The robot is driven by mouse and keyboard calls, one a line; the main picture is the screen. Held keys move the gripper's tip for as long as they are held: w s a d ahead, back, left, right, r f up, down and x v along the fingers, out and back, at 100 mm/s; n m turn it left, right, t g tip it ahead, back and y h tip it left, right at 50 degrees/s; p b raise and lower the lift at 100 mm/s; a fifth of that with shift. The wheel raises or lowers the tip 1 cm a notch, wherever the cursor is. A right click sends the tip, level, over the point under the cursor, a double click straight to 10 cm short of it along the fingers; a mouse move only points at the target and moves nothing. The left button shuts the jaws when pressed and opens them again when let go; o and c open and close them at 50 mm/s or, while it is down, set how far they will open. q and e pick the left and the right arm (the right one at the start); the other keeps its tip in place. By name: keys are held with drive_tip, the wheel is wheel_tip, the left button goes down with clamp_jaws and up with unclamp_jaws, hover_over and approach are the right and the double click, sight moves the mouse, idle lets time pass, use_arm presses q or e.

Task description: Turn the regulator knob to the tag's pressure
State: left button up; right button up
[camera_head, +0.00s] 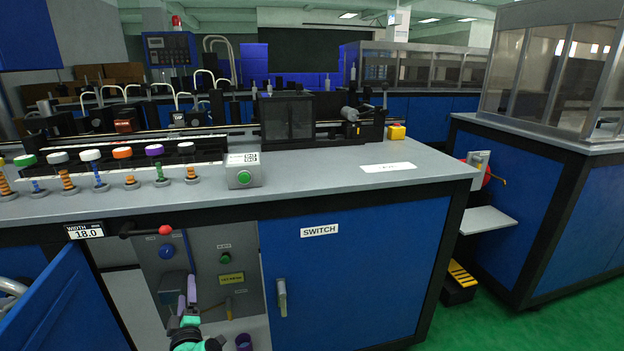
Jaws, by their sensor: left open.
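The regulator knob is probably the round blue knob (167,251) on the grey panel inside the open cabinet bay. A yellow tag (231,279) with small dark text is on the same panel to its right; I cannot read its value surely. My left gripper (187,297) comes up from the bottom of the view, with purple fingers and a teal and black body. It is open, below and a little right of the blue knob, with nothing visible between its fingers. It appears apart from the knob. My right gripper is not in view.
A blue cabinet door (70,295) stands open at the left. A red-tipped black lever (147,231) juts out above the bay. A closed blue door (355,275) marked SWITCH is to the right. A green button (224,258) and a brass valve-like fitting (229,307) are near the tag.

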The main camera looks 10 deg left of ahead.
use_arm(q)
drive_tip(key=s+d+f+m+g+h, duration=0.3)
drive_tip(key=s+d+f+m+h, duration=0.2)
drive_tip(key=d+f+m+h, duration=0.5)
drive_tip(key=s+d+f+m+g, duration=0.3)
drive_tip(key=s+m+g, duration=0.1)
drive_tip(key=s, duration=0.4)
drive_tip(key=s+d+f+m+g, duration=0.3)
drive_tip(key=s+d+g, duration=0.1)
drive_tip(key=s, duration=0.4)
drive_tip(key=s+a+m+g+p, duration=0.1)
drive_tip(key=s+a+g+p, duration=0.1)
drive_tip(key=s+p, duration=1.1)
drive_tip(key=s+a+m+g+y+p, duration=0.1)
drive_tip(key=s+a+m+g+p, duration=0.1)
drive_tip(key=s+p, duration=1.1)
drive_tip(key=shift+s+f, duration=0.35)
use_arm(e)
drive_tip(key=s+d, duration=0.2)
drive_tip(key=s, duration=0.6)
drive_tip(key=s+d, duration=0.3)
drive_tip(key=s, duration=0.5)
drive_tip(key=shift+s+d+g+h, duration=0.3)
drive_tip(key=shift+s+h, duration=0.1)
